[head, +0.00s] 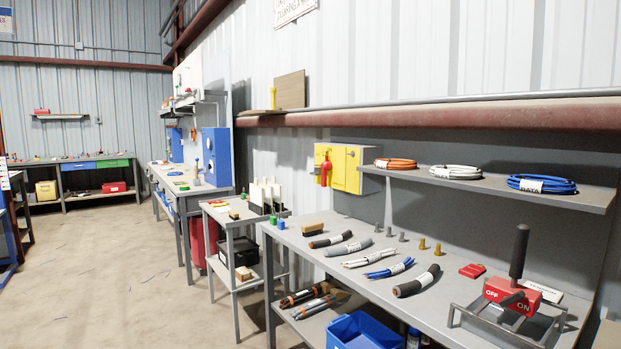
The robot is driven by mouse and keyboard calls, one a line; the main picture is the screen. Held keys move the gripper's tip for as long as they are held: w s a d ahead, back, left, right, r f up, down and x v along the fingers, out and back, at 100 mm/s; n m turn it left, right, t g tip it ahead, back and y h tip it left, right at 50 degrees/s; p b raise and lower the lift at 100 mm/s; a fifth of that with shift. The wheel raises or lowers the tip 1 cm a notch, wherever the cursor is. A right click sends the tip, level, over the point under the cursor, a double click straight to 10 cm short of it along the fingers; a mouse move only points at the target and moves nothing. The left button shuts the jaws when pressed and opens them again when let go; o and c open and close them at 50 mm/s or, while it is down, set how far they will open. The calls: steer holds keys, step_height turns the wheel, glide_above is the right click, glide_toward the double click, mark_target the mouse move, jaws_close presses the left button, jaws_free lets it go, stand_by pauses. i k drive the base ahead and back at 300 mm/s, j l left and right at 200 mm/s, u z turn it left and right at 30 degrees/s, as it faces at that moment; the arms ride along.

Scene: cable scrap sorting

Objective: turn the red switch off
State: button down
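A red switch block (503,291) stands on the near right of the workbench, inside a grey metal frame. It has white OFF lettering on its left and ON on its right. A black-gripped lever (519,252) rises almost upright from it; I cannot tell for sure which side it is set to. A yellow box (347,168) with a red handle (325,169) on its left side is on the wall behind the bench. My gripper is not in view.
The workbench (445,312) holds several cable pieces, small metal pegs and a red block (472,270). A shelf (560,194) with orange, white and blue cable coils hangs above. A blue bin (364,332) is below. Open floor (110,270) lies at left.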

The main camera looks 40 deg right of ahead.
mark_target(326, 166)
steer(key=z, duration=1)
steer(key=i+j+u, duration=0.4)
steer(key=i+u, duration=0.25)
steer(key=i+j, duration=0.1)
steer(key=i, duration=0.45)
steer(key=i+j+u, duration=0.15)
steer(key=i, duration=0.35)
